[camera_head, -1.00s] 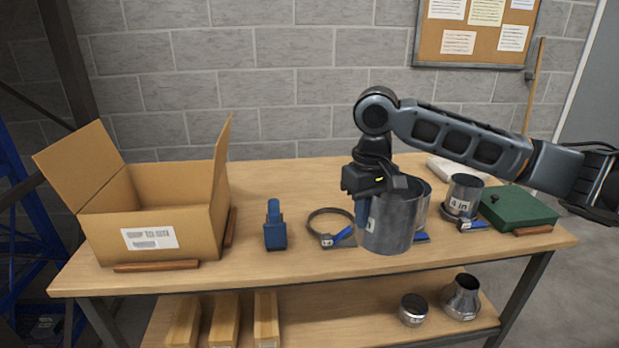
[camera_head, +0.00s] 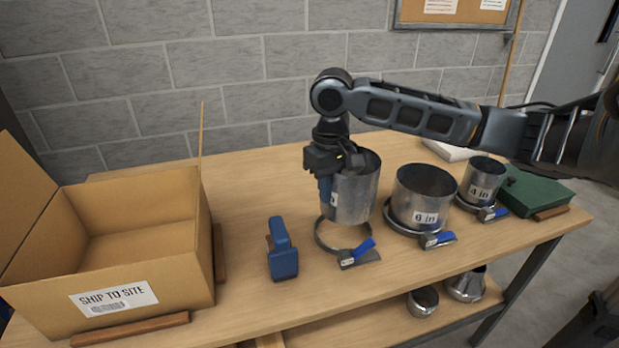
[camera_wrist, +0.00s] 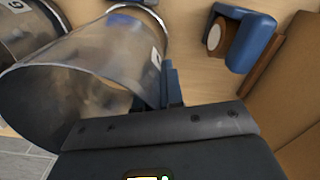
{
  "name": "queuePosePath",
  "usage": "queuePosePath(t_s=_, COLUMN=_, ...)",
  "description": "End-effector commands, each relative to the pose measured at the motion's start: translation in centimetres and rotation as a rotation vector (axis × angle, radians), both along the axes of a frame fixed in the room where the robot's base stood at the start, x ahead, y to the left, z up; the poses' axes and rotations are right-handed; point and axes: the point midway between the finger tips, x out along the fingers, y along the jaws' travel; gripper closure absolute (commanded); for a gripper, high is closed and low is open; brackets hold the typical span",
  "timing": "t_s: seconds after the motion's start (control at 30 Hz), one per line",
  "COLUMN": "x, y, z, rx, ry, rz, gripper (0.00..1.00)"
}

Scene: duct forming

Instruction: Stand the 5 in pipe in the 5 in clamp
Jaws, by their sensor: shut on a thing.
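My gripper (camera_head: 325,180) is shut on the wall of a grey metal pipe (camera_head: 357,195) and holds it upright above a ring clamp. The pipe's label is mostly hidden by the gripper in the head view. The empty clamp (camera_head: 347,255) lies on the table under the pipe, with a blue lever; its label is too small to read. The pipe's bottom seems to be above the ring or just within its far side; I cannot tell which. In the wrist view the pipe (camera_wrist: 95,75) fills the left, and the clamp ring (camera_wrist: 148,12) shows beyond its far end.
A 6 in pipe (camera_head: 423,190) stands in its clamp close to the right, and a 4 in pipe (camera_head: 484,178) stands farther right. A green case (camera_head: 537,190) lies beyond. A blue tool (camera_head: 282,252) and an open carton (camera_head: 180,268) are on the left.

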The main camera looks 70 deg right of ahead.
Motion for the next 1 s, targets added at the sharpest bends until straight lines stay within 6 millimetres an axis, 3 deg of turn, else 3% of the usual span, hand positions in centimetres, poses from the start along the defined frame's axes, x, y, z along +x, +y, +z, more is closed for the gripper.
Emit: queuePosePath(t_s=1.0, x=0.0, y=0.0, z=-5.9, rx=0.000, ry=0.000, rz=0.000, gripper=1.00)
